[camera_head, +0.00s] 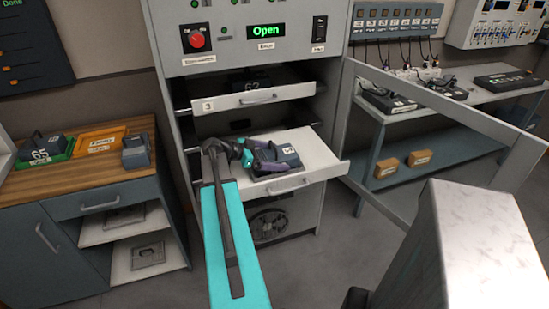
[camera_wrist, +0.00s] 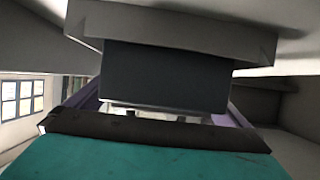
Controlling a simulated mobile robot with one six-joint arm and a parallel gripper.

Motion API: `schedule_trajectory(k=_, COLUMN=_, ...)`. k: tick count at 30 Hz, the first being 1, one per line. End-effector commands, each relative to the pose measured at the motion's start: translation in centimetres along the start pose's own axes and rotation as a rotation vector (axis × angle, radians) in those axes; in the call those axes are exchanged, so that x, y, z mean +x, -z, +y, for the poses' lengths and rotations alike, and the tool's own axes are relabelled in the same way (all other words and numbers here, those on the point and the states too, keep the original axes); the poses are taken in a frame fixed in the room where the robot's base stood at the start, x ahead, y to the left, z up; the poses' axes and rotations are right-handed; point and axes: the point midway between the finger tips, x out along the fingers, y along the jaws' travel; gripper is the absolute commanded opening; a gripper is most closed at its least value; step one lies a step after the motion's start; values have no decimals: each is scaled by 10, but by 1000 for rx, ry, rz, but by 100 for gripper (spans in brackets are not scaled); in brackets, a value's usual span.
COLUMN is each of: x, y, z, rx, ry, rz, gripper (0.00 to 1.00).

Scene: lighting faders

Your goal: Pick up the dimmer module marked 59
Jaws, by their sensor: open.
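A dark grey dimmer module (camera_head: 287,158) sits on the pulled-out lower drawer (camera_head: 322,160) of the open cabinet. Its white label is small and tilted; I cannot read it surely as 59. My gripper (camera_head: 266,160), with purple fingers, is open at the module's left side, its fingers close around that end. In the wrist view a dark block (camera_wrist: 165,75), seemingly part of this module, fills the space between the purple fingers of my gripper (camera_wrist: 165,108). A wider grey slab lies across the block's top. Whether the fingers touch it cannot be told.
An upper drawer marked 3 (camera_head: 262,97) is out above, holding a module marked 62 (camera_head: 250,82). An open cabinet door (camera_head: 440,130) stands to the right. At left, a wooden counter (camera_head: 98,171) holds a module marked 65 (camera_head: 41,150), an orange tray and another module (camera_head: 136,152).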

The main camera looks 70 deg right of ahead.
Motion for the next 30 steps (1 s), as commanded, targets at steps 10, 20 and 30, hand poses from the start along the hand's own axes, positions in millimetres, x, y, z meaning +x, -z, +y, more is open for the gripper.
schedule_trajectory(k=10, x=2, y=-1, z=0, rx=0, ry=1, rz=0, gripper=100)
schedule_trajectory(k=20, x=1, y=-1, z=0, rx=-1, ry=1, rz=0, gripper=85)
schedule_trajectory(k=30, x=1, y=-1, z=0, rx=-1, ry=2, rz=0, gripper=27)
